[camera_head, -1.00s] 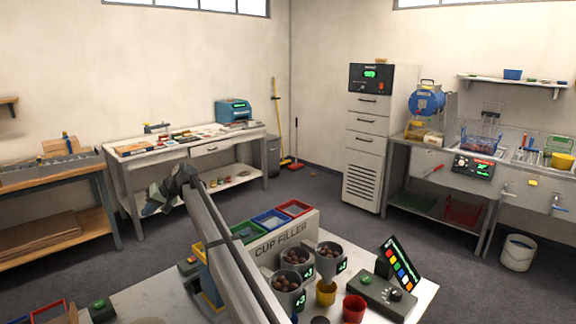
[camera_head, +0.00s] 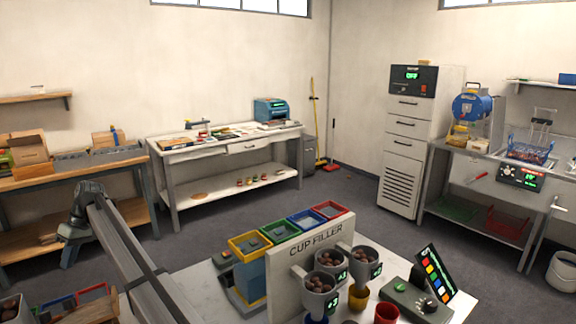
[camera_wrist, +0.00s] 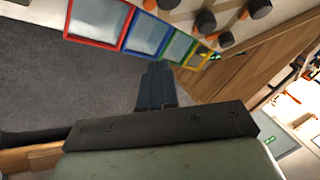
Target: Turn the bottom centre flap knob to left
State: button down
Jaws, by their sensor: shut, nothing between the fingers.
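The white cup filler panel (camera_head: 280,277) stands on the near table, with several grey hoppers (camera_head: 329,263) of chestnuts on its front. The wrist view looks along what seems to be the panel's other side, where several dark round knobs (camera_wrist: 205,20) stick out at the top. One more dark knob (camera_wrist: 260,8) is farther right. I cannot tell which is the bottom centre flap knob. My gripper (camera_wrist: 157,70) is shut and empty, its fingers apart from the knobs and pointing up the picture. In the head view my arm crosses the lower left and the fingertips do not show.
Red (camera_wrist: 97,20), blue (camera_wrist: 147,35), green and yellow bins stand in a row behind the panel. A control box (camera_head: 415,300) and a tilted colour-button screen (camera_head: 434,272) are at the right. Coloured cups (camera_head: 386,313) stand below the hoppers. Floor is open behind the table.

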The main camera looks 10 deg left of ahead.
jog(key=s+a+n+h, duration=0.2)
jog(key=s+a+n, duration=0.1)
jog(key=s, duration=0.5)
jog(key=shift+m, duration=0.3)
jog(key=shift+s+d+f, duration=0.35)
jog(key=shift+s+f, duration=0.1)
jog(key=shift+f, duration=0.6)
jog(key=shift+s+d+f, duration=0.35)
jog(key=shift+s+f, duration=0.15)
jog(key=shift+f, duration=0.55)
jog(key=shift+s+d+f, duration=0.35)
jog(key=shift+s+f, duration=0.1)
jog(key=shift+f, duration=0.6)
jog(key=shift+a, duration=0.1)
jog(key=shift+s+d+r, duration=0.25)
jog(key=shift+s+r, duration=0.1)
jog(key=shift+s, duration=0.3)
jog(key=shift+s+r, duration=0.2)
jog(key=shift+s, duration=0.3)
jog(key=shift+d, duration=0.25)
jog(key=shift+d+r, duration=0.1)
notch_tip(320, 180, up, 5)
jog(key=w+a, duration=0.2)
jog(key=shift+r, duration=0.15)
